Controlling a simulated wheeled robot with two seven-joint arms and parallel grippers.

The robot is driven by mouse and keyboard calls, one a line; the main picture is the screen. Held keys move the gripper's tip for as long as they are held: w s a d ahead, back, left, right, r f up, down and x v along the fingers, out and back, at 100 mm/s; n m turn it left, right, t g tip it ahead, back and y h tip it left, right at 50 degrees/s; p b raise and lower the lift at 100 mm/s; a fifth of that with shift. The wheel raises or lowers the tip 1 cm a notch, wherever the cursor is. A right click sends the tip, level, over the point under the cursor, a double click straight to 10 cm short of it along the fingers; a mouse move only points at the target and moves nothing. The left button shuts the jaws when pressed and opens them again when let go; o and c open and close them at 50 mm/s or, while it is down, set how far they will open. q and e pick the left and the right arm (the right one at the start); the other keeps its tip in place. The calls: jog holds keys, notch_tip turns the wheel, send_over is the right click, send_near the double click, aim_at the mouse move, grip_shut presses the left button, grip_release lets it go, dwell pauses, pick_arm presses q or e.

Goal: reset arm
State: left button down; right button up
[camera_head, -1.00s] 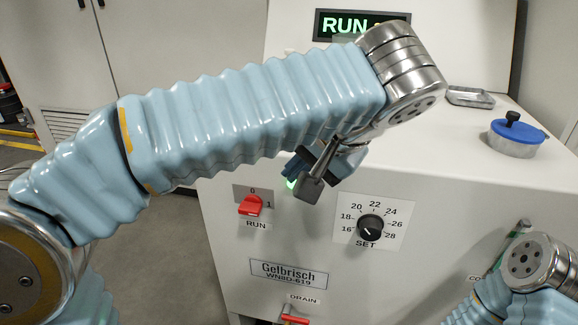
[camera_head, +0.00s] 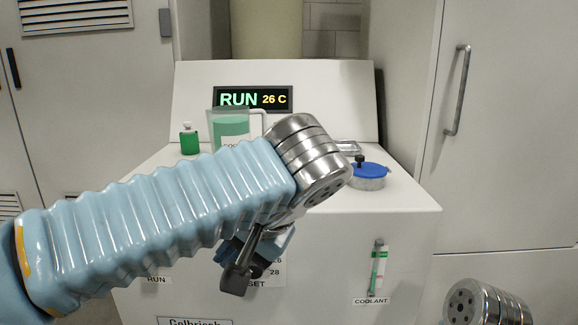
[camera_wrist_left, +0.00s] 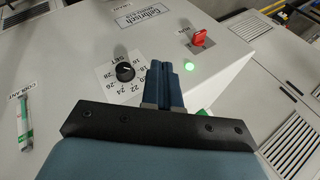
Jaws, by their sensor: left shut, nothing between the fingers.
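My left arm crosses the lower left of the head view, in front of the white machine (camera_head: 400,230). My left gripper (camera_head: 240,270) hangs below the steel wrist, near the machine's front panel, partly hidden by the arm. In the left wrist view the blue fingers (camera_wrist_left: 161,70) are together with nothing between them. They point at the panel between the black SET knob (camera_wrist_left: 125,72) and a lit green lamp (camera_wrist_left: 190,66). Of my right arm only a steel joint shows at the lower right; its gripper is out of view.
A display (camera_head: 253,99) reads RUN 26 C. A green-filled jug (camera_head: 231,122), a small green bottle (camera_head: 189,138) and a blue-lidded pot (camera_head: 367,175) stand on top. A coolant gauge (camera_head: 378,268) is on the front. The red RUN switch (camera_wrist_left: 198,38) shows in the wrist view.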

pick_arm(q)
jog(key=w+d+f+m+g+h, duration=0.1)
jog(key=w+d+f+g+h, duration=0.15)
jog(key=f, duration=1.45)
jog(key=w+d+f+m+g+h, duration=0.2)
jog(key=w+f+h, duration=0.1)
jog(key=f, duration=1.5)
jog(key=s+a+f+n+h, duration=0.2)
jog(key=s+f, duration=0.5)
jog(key=f, duration=0.4)
jog(key=s+a+f+n+h, duration=0.2)
jog(key=s+a+f+n, duration=0.2)
jog(key=f, duration=0.8)
jog(key=s+n, duration=0.2)
jog(key=s, duration=0.1)
jog(key=shift+a+f+h, duration=0.2)
jog(key=shift+f+h, duration=0.1)
jog(key=shift+h, duration=0.05)
jog(key=shift+t, duration=0.25)
